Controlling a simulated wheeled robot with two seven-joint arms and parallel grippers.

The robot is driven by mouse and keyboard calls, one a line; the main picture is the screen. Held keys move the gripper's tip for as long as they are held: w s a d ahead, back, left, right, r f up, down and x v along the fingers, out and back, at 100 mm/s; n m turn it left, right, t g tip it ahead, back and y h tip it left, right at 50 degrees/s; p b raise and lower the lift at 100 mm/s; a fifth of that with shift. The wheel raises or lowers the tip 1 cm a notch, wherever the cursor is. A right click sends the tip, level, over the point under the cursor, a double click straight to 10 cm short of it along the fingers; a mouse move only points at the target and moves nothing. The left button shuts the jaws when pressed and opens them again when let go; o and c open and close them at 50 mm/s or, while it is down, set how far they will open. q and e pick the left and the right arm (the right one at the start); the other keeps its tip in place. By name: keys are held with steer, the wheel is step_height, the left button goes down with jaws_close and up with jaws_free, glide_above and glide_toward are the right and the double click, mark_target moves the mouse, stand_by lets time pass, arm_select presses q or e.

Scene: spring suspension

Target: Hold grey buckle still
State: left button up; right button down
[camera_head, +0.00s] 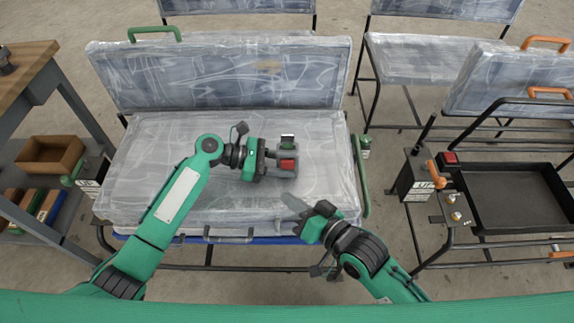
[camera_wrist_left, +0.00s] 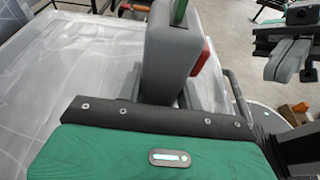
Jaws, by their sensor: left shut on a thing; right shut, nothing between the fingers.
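The grey buckle (camera_head: 277,162) has a red part on its near side and a green piece at its far end. My right gripper (camera_head: 293,203) is shut and empty, nearer the front edge and apart from the buckle. It also shows in the left wrist view (camera_wrist_left: 285,62), at the upper right.
A wooden-topped bench with bins (camera_head: 50,155) is at left. A black tray (camera_head: 520,200) on a frame is at right.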

stand_by(0.4)
arm_select(q)
steer(key=o, duration=1.2)
steer(key=shift+c, duration=0.2)
